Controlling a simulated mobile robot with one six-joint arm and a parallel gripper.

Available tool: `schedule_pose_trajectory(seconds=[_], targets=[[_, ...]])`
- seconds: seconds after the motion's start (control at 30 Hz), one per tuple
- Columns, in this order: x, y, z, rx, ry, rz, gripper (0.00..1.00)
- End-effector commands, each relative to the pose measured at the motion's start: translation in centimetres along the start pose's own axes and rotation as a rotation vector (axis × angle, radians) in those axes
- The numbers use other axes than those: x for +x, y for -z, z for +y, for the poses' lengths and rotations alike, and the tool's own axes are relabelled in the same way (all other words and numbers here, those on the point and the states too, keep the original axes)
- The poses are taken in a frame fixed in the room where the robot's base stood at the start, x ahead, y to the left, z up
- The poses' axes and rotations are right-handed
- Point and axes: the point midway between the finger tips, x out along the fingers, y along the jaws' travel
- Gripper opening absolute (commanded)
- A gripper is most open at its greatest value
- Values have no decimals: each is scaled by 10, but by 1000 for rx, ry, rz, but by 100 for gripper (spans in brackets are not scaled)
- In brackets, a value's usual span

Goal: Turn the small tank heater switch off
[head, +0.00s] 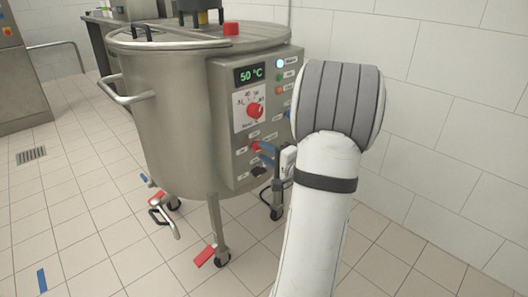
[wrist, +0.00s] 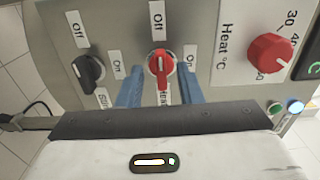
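The small tank (head: 172,122) is a steel vessel with a grey control panel. The red heater switch (wrist: 160,66) is on the panel; in the head view it shows small (head: 255,147). In the wrist view its handle stands upright in the picture, seemingly towards the Off label (wrist: 158,22); its On label (wrist: 190,62) is to the right. My gripper (wrist: 160,90) has blue fingers on either side of the switch, apart from each other, with gaps visible beside the knob. It is open. In the head view the wrist hides part of the panel.
A black switch (wrist: 88,70) with its own Off and On labels sits left of the red one. A red heat dial (wrist: 271,52) is to the right. The display (head: 250,74) reads 50 °C. A tiled wall (head: 450,90) stands right of my arm.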

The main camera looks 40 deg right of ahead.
Motion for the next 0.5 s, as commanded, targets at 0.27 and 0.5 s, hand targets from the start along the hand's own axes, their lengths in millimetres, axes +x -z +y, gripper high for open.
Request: schedule_pose_trajectory(seconds=[0.27,0.5], targets=[[-49,1,-2,2,0,4,33],[-68,0,-1,1,1,1,33]])
